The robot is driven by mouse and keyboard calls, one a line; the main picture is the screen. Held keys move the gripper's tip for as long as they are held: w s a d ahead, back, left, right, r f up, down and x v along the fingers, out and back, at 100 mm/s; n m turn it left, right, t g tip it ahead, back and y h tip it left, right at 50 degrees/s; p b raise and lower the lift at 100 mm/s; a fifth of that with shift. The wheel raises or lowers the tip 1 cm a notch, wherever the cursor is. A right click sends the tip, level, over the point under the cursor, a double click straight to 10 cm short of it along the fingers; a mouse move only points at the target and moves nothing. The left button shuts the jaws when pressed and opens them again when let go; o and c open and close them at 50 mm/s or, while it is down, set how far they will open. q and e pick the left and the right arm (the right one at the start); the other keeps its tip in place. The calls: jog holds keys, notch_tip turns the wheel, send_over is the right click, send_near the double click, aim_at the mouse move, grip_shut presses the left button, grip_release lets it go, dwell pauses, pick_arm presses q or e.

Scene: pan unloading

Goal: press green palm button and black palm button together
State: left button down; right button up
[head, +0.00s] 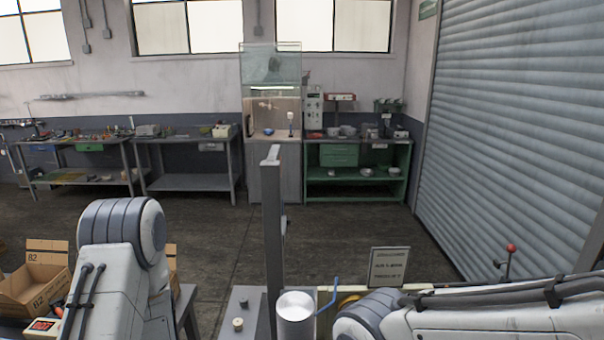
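I cannot make out a green palm button or a black palm button in the head view. My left arm fills the lower left and my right arm the lower right. Both grippers are outside the picture, so their state is hidden. A grey machine top (246,299) shows at the bottom middle, with a small beige knob (238,324) on it.
A grey upright post (271,230) rises at the bottom middle beside a metal cylinder (296,306). A sign (389,267) stands to its right, and a red-knobbed lever (510,250) further right. An open cardboard box (38,280) is at left. Workbenches line the far wall.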

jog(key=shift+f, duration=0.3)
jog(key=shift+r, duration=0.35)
